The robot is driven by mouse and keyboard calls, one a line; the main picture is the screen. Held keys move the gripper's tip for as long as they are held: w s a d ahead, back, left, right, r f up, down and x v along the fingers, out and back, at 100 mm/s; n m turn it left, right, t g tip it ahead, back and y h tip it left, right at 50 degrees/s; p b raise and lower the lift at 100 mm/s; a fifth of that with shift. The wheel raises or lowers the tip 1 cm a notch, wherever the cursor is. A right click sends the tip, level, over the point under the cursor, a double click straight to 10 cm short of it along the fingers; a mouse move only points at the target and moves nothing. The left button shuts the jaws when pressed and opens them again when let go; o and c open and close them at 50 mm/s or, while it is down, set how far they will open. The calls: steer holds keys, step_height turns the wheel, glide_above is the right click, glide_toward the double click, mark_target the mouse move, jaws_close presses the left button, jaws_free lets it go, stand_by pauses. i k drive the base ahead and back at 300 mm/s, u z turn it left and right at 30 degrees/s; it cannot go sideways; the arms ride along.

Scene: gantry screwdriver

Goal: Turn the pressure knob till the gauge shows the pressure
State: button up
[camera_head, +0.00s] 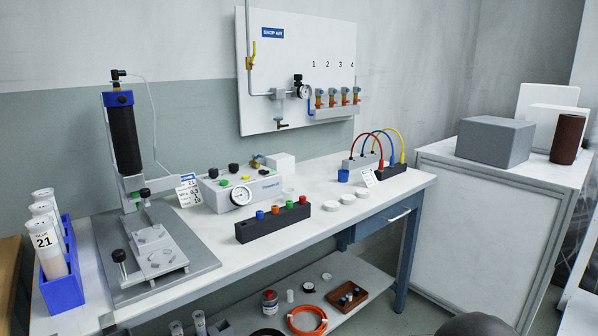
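A light grey controller box (262,190) stands on the bench with a round white gauge (241,195) at its front left. Its needle is too small to read. Black knobs show along its top, one at the back (233,168) and one at the left (205,170); I cannot tell which sets pressure. A small printed card (188,192) stands left of the box, its figures hard to read. On the wall panel, a second small gauge (303,91) sits beside a regulator with a black top (298,78).
A dark block with coloured caps (272,223) lies in front of the box. A dispenser stand (135,190) and a blue rack of tubes (62,282) are at left. Hoses (380,140) arch at right. A grey cabinet (490,220) stands right of the bench (330,225).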

mark_target(233, 167)
steer(key=z, duration=1.2)
steer(key=i, duration=0.85)
steer(key=u, duration=0.9)
steer(key=i, duration=0.7)
steer(key=u, duration=0.85)
